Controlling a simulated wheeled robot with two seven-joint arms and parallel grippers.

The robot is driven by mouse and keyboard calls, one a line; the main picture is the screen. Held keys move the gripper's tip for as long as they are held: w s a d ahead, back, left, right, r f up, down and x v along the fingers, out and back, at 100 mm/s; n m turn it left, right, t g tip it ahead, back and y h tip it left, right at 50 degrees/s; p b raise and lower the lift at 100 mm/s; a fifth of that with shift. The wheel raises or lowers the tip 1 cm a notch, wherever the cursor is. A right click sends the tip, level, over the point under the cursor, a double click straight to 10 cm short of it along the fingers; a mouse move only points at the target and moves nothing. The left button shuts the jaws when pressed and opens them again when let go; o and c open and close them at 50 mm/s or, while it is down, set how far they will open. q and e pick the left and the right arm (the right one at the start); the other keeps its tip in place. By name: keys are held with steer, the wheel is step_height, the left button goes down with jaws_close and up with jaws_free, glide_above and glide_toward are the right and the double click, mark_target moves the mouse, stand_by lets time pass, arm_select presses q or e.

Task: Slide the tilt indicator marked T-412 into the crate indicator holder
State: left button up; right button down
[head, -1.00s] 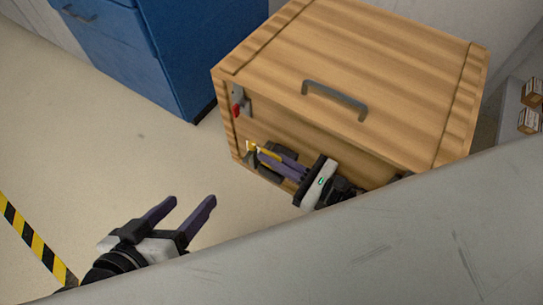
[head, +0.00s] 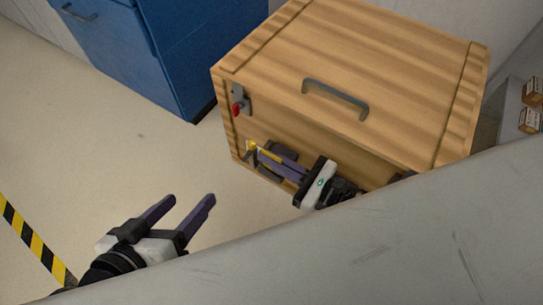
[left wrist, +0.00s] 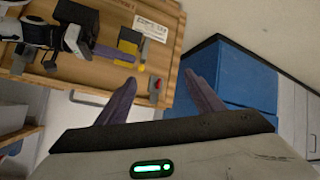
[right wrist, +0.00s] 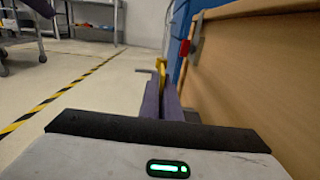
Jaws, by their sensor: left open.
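The wooden crate (head: 345,45) stands at the upper right of the head view. My right gripper (head: 262,155) is at its front face, low near the left corner. Its fingers are close together on a yellow piece, apparently the tilt indicator (right wrist: 162,70), at the tips in the right wrist view. A dark holder (left wrist: 130,38) sits on the crate front beside these fingers in the left wrist view. The T-412 marking is not readable. Whether the indicator is inside the holder is unclear. My left gripper (head: 192,205) is open and empty, apart from the crate.
A red-tipped latch (head: 238,106) is on the crate's front corner, above my right gripper. A white label (left wrist: 150,28) is on the crate front. A blue cabinet (head: 150,50) stands behind to the left. Bare floor (head: 120,150) lies left of the crate.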

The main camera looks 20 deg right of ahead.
arm_select(q)
steer(key=shift+f, duration=0.2)
arm_select(e)
steer(key=shift+f, duration=0.3)
steer(key=c, duration=1.9)
jaws_free()
steer(key=shift+f, duration=0.1)
arm_select(q)
steer(key=shift+r, duration=0.2)
arm_select(e)
steer(key=shift+v, duration=1.05)
arm_select(q)
steer(key=shift+s+f+p, duration=0.2)
steer(key=shift+p, duration=0.6)
arm_select(e)
steer(key=v, duration=0.8)
steer(key=shift+s+d, duration=0.1)
steer(key=shift+d, duration=0.05)
arm_select(q)
steer(key=shift+w+r, duration=0.1)
steer(key=shift+r, duration=0.05)
